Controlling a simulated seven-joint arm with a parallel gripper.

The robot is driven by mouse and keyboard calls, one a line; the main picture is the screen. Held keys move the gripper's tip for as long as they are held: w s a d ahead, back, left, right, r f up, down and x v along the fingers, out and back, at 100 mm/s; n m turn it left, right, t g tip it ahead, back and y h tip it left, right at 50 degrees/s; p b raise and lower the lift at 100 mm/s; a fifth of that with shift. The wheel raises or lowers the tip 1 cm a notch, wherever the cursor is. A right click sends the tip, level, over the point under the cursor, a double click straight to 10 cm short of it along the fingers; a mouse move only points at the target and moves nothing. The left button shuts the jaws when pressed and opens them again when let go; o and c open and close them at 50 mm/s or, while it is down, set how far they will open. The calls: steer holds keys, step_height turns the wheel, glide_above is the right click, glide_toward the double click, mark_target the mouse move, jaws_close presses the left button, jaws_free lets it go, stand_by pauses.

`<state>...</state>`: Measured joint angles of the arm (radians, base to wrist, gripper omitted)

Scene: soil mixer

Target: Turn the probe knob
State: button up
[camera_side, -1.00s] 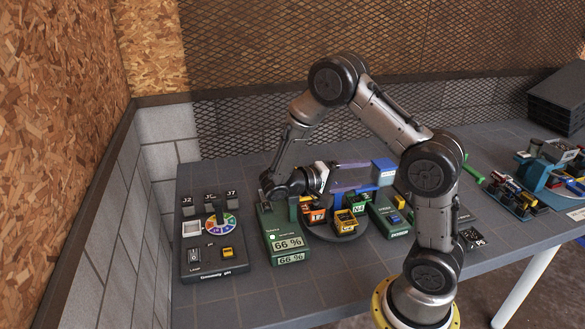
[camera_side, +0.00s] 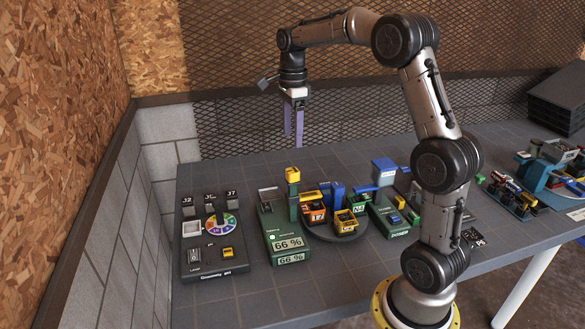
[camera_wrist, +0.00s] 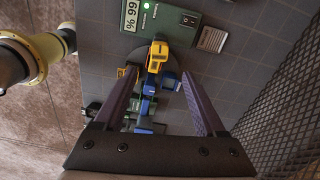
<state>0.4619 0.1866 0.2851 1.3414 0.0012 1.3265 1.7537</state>
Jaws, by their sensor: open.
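My gripper (camera_side: 299,143) hangs high above the bench with its purple fingers pointing down, clear of everything. In the wrist view my gripper (camera_wrist: 160,74) is open and empty, its two fingers wide apart. No part is readably marked as the probe knob, so I cannot tell which it is. A yellow block (camera_side: 292,174) tops a green post behind the green meter (camera_side: 286,229) reading 66 %. A yellow part (camera_wrist: 158,55) also shows between the fingers in the wrist view. A dark pH panel (camera_side: 214,253) at left has a coloured dial (camera_side: 231,219).
A round turntable (camera_side: 338,236) with orange and yellow bins stands right of the meter. Another green unit (camera_side: 390,222) and a blue block (camera_side: 383,170) are farther right. A mesh wall (camera_side: 240,125) stands behind.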

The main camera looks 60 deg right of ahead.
mark_target(293, 170)
step_height(293, 170, down, 11)
steer(key=shift+r, duration=0.1)
stand_by(0.3)
jaws_close()
